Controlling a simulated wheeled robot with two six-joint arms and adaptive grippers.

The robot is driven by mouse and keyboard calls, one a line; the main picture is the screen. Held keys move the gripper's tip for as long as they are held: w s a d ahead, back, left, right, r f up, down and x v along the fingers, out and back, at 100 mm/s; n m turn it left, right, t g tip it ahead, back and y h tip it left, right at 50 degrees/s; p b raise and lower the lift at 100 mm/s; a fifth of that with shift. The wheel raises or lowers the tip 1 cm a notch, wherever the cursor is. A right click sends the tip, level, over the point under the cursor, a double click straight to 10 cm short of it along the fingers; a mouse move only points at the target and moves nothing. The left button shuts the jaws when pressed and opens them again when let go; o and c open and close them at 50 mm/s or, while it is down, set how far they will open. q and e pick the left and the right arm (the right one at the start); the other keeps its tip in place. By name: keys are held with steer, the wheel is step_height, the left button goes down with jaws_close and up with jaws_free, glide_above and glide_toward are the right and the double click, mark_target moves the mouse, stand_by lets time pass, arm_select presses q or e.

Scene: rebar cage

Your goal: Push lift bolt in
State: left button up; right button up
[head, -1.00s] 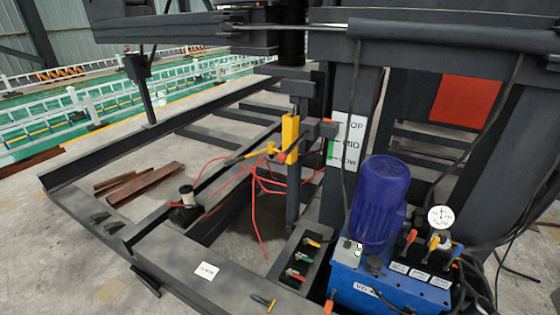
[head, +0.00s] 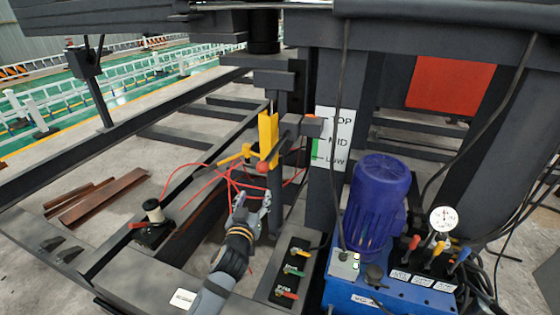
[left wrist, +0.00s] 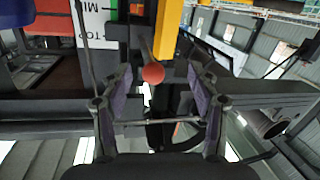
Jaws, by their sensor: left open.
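The lift bolt appears to be the rod with the red ball knob (head: 263,167) at the yellow upright bracket (head: 268,132) on the dark column. I cannot tell how deep the bolt sits. A yellow handle (head: 236,156) sticks out left of the bracket. My left gripper (head: 251,203) is below the knob in the head view, open and empty. In the left wrist view the red knob (left wrist: 153,73) shows between the spread fingers of my left gripper (left wrist: 155,88), with a dark rod behind it and the yellow bracket (left wrist: 167,30) above. My right gripper is not in view.
A TOP/MID/LOW scale plate (head: 333,138) is right of the bracket. A blue pump unit (head: 400,290) with a blue motor (head: 376,200) and gauge stands at the right. Red hoses (head: 205,168) hang near the gripper. A valve panel (head: 293,262) sits just below right.

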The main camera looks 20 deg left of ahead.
mark_target(261, 171)
arm_select(q)
steer(key=shift+t, duration=0.4)
steer(key=w+r, duration=0.1)
steer(key=w, duration=0.2)
steer(key=w+a+r+p, duration=0.1)
steer(key=w, duration=0.2)
steer(key=w+r+p, duration=0.1)
steer(key=w+r, duration=0.1)
steer(key=shift+w+a+r, duration=0.1)
steer(key=shift+w+a, duration=0.25)
steer(key=shift+w, duration=0.05)
steer(key=shift+w+a, duration=0.15)
steer(key=shift+w, duration=0.5)
steer(key=c, duration=0.9)
jaws_close()
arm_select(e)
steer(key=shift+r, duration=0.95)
